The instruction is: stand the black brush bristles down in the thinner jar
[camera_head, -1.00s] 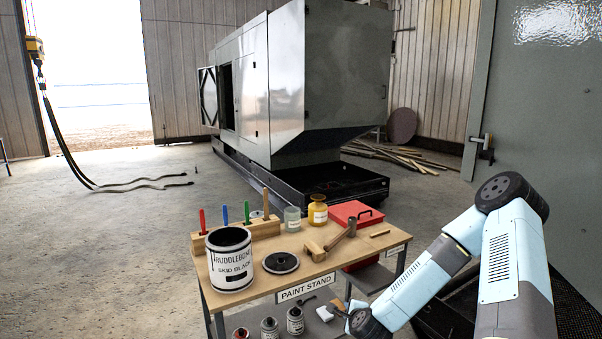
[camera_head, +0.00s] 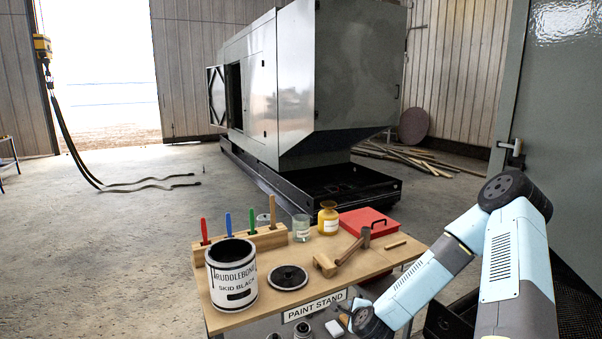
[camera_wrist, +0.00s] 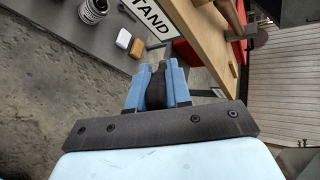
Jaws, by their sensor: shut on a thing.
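My gripper (camera_wrist: 152,88) shows in the wrist view with its blue fingers shut on a dark, narrow thing (camera_wrist: 154,82). It may be the black brush, but its bristles and full shape cannot be made out. In the head view my gripper is low, beside the front edge of the paint stand, and largely hidden behind my own arm. A clear glass jar (camera_head: 301,229) with a pale label stands at the back of the stand top, left of a yellow labelled jar (camera_head: 328,220). The labels are too small to read, so I cannot tell which is the thinner jar.
The paint stand (camera_head: 385,264) also holds a black paint tin (camera_head: 231,280), a lid (camera_head: 289,277), a brush rack (camera_head: 268,239), a mallet (camera_head: 342,254) and a red box (camera_head: 368,221). Small tins and blocks (camera_wrist: 124,39) sit on its lower shelf. Open floor lies left.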

